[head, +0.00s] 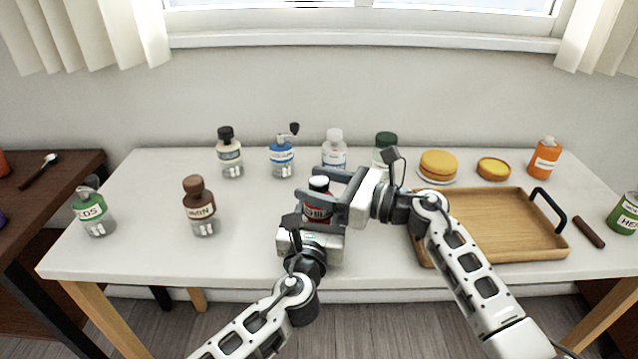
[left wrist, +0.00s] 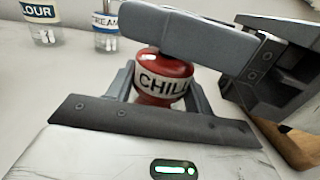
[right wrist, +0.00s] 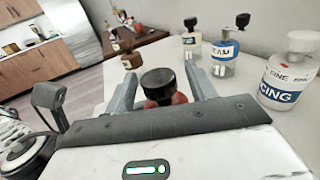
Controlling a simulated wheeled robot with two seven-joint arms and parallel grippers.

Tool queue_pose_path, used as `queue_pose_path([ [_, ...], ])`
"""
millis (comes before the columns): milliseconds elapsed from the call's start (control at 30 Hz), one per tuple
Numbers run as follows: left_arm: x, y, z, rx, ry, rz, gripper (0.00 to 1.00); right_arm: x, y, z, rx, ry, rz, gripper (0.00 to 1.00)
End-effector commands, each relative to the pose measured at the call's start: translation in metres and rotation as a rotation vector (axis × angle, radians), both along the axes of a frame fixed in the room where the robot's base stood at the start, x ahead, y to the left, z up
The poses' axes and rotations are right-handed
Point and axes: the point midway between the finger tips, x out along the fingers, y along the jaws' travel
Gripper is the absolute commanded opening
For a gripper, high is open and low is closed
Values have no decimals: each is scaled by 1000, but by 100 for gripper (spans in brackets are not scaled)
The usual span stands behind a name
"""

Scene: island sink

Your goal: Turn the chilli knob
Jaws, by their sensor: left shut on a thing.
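The chilli bottle (head: 317,211) is red with a white label and a black knob (head: 319,184) on top. It stands upright near the table's middle. My left gripper (head: 316,217) is shut on the bottle's body from the front; the red body and "CHILL" label show between its fingers in the left wrist view (left wrist: 163,80). My right gripper (head: 325,190) comes in from the right at knob height. In the right wrist view the black knob (right wrist: 158,83) sits between its open fingers, with gaps on both sides. My right gripper hides the bottle's top in the left wrist view.
A wooden tray (head: 490,220) lies right of the bottle. A brown bottle (head: 200,208) stands to the left. Behind are a blue-labelled grinder (head: 282,158), a white-capped bottle (head: 334,152) and a green-capped bottle (head: 385,143).

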Motion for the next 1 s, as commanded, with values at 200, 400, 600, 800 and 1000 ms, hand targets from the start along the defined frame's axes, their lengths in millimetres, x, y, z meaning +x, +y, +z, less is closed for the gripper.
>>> queue_pose_path([
  [200, 0, 0, 0, 0, 0, -1, 26, -3, -6, 1, 1, -1, 0, 55],
  [400, 0, 0, 0, 0, 1, -1, 26, -17, -39, -1, -3, 0, -1, 55],
  [600, 0, -1, 0, 0, 1, -2, 26, -34, -78, -1, -4, 1, 0, 55],
  [800, 0, -1, 0, 0, 1, -2, 26, -45, -103, 0, -2, 1, 0, 55],
  [1000, 0, -1, 0, 0, 1, -2, 26, -49, -110, 0, 0, 0, 1, 55],
])
